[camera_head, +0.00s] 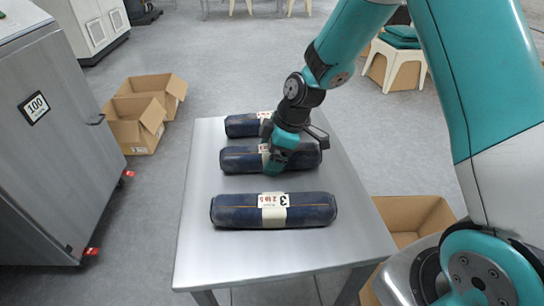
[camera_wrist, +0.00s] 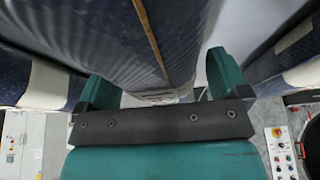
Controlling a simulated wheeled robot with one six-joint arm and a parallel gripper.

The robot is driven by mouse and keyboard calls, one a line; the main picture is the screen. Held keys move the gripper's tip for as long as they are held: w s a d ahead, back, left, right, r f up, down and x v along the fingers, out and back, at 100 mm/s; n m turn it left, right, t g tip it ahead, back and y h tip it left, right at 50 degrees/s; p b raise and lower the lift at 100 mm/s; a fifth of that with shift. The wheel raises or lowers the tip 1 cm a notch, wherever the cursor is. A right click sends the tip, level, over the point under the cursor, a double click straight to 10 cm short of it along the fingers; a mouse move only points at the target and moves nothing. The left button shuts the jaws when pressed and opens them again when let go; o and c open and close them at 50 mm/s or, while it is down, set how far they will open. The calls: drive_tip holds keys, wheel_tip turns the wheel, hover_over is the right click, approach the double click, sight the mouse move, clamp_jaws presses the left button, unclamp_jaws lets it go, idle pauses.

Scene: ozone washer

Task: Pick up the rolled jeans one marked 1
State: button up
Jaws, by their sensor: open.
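Three dark blue rolled jeans with pale paper bands lie side by side on a grey metal table (camera_head: 195,215). The nearest roll (camera_head: 235,211) has a band reading 3. The middle roll (camera_head: 238,159) lies under my gripper (camera_head: 281,158), which hides most of its band. The far roll (camera_head: 243,125) is partly hidden by my arm, and its number is not readable. In the wrist view, my open gripper (camera_wrist: 160,82) has one teal finger on each side of the middle roll (camera_wrist: 125,35), which has an orange seam. I cannot tell if the fingers touch it.
In the wrist view, a neighbouring roll lies close on the left (camera_wrist: 30,45) and another on the right (camera_wrist: 270,60). Open cardboard boxes (camera_head: 135,128) stand left of the table, and another box (camera_head: 405,215) stands right. A grey cabinet (camera_head: 60,150) is at the left.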

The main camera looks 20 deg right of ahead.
drive_tip(key=c, duration=1.2)
